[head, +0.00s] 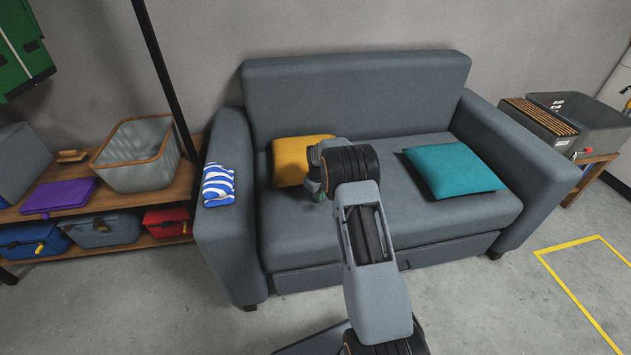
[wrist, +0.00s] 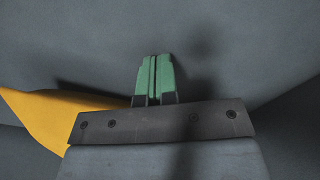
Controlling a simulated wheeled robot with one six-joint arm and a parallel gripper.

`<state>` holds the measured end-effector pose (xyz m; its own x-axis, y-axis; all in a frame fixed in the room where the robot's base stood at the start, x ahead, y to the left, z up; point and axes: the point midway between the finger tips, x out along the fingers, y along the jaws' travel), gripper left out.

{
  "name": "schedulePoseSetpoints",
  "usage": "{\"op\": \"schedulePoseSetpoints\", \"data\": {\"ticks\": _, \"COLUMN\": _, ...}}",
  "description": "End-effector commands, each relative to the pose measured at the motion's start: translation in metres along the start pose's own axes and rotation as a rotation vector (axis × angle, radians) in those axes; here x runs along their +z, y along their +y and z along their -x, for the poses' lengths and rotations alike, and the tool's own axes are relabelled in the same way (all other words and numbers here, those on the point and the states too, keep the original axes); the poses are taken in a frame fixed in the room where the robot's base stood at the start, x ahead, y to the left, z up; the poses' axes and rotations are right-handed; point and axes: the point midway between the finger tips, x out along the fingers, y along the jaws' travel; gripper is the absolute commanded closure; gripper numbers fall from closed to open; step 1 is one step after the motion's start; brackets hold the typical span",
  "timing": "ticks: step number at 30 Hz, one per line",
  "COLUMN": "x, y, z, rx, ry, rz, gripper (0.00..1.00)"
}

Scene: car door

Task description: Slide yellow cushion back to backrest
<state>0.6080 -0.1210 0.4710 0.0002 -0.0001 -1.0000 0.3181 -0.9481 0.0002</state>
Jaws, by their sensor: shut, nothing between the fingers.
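The yellow cushion (head: 291,160) lies on the left part of the grey sofa's seat (head: 432,226), close to the backrest (head: 357,95). My arm hides its right side, and I cannot tell whether it touches the backrest. In the wrist view part of the yellow cushion (wrist: 45,118) shows at the left. My gripper (wrist: 153,62) has green fingertips held together with nothing between them, in front of a plain grey sofa surface. In the head view my gripper (head: 319,191) is at the cushion's right front corner, mostly hidden by my wrist.
A teal cushion (head: 453,170) lies on the right of the seat. A blue-and-white striped cloth (head: 218,185) lies on the left armrest. A wooden shelf (head: 118,203) with a basket (head: 138,154) stands left, a side table with bins (head: 575,115) right. The middle front seat is clear.

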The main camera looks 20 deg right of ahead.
Motion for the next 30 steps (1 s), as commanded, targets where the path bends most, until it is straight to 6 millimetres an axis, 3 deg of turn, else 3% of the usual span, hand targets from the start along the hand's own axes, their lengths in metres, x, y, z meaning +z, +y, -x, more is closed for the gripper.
{"op": "schedulePoseSetpoints", "data": {"ticks": 13, "x": 0.005, "y": -0.003, "z": 0.009, "rx": 0.0, "ry": 0.0, "rz": 0.0, "gripper": 1.0}}
{"op": "schedulePoseSetpoints", "data": {"ticks": 30, "x": 0.005, "y": -0.003, "z": 0.068, "rx": 0.0, "ry": 0.0, "rz": 0.0, "gripper": 1.0}}
